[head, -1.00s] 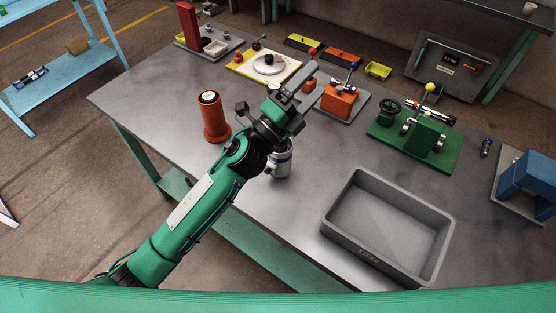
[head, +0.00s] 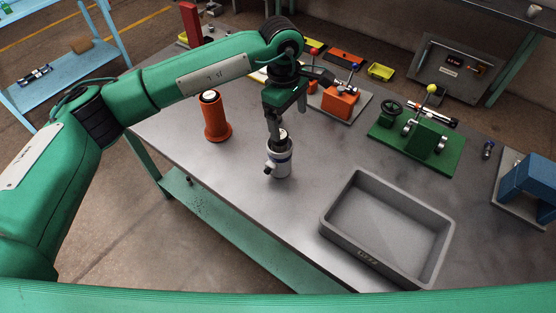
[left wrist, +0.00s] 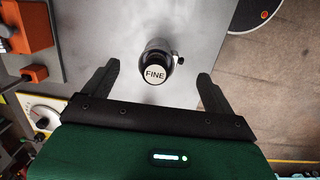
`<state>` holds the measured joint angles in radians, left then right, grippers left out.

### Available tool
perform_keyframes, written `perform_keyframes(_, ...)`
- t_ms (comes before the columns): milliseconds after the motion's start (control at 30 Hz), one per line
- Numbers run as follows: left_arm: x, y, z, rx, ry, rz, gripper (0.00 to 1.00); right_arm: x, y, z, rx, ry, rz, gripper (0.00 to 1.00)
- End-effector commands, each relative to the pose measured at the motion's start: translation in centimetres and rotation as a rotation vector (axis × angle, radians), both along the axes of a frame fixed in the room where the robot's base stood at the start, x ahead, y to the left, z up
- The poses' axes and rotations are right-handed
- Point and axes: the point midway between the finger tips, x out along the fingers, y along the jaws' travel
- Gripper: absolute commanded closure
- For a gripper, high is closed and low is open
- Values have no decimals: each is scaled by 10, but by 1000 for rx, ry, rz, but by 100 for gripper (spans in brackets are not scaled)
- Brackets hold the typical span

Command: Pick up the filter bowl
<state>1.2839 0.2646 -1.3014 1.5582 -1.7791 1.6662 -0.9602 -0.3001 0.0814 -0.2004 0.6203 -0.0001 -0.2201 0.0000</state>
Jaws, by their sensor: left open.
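My left gripper (head: 276,127) points down just above the bowl's top. In the left wrist view my open fingers (left wrist: 158,82) lie to either side of the bowl, with gaps on both sides. I cannot tell whether the fingertips reach below its top. My right gripper is not in view.
An orange cylinder (head: 215,118) with a dark top stands left of the bowl. A grey open tray (head: 335,236) sits empty to the right. A green-based fixture (head: 428,137) and an orange block (head: 340,101) stand farther back. Table is clear between bowl and tray.

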Motion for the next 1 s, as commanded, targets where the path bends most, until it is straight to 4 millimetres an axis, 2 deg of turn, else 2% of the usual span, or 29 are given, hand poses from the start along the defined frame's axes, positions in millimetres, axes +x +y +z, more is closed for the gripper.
perform_keyframes(33,7,10,4,49,-23,-2,11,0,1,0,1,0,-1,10)
perform_keyframes(167,14,21,4,107,-43,-6,11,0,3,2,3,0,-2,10)
perform_keyframes(267,14,22,-8,113,-41,-6,11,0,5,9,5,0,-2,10)
perform_keyframes(500,13,22,-55,109,-39,-6,11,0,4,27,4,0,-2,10)
perform_keyframes(600,14,21,-69,108,-40,-4,11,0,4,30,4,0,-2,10)
perform_keyframes(767,14,21,-79,107,-43,-6,11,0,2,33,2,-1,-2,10)
perform_keyframes(1000,17,20,-98,107,-39,-5,11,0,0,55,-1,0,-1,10)
